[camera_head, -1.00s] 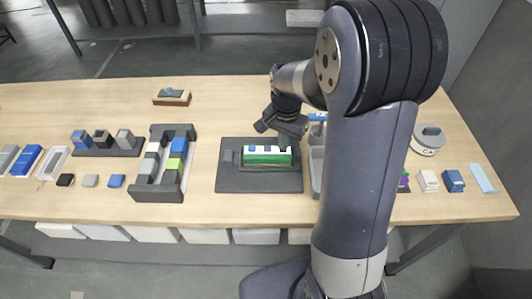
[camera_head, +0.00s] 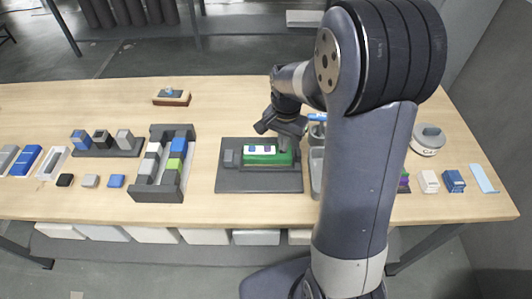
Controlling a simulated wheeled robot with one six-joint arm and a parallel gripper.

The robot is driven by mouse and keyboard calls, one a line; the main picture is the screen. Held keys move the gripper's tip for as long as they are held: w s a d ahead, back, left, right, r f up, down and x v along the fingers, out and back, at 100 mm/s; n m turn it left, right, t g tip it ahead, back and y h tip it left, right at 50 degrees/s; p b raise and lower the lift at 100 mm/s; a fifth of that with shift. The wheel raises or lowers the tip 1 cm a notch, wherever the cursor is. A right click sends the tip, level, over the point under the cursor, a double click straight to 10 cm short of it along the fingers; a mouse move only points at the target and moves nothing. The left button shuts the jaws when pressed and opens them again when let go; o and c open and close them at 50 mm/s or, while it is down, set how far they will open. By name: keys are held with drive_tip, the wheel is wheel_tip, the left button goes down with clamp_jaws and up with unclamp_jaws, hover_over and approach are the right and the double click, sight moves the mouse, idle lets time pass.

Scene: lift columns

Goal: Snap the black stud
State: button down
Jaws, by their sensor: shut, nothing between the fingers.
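A green block with a white top strip (camera_head: 252,149) lies in a dark grey fixture plate (camera_head: 258,183) at the middle of the table. The fingers hide that end, and I cannot make out a black stud there or tell whether the fingertips touch the block.
A grey holder (camera_head: 160,190) with coloured blocks stands to the left. A rack (camera_head: 110,152) with several cubes and loose small blocks lie farther left. A grey tray (camera_head: 316,170) is just right of the plate, partly behind my arm. A round grey weight (camera_head: 429,138) stands at right.

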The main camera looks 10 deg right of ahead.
wheel_tip(320, 180, up, 8)
drive_tip(key=p, duration=0.6)
drive_tip(key=shift+r+p, duration=0.25)
drive_tip(key=shift+p, duration=0.05)
idle(1.6)
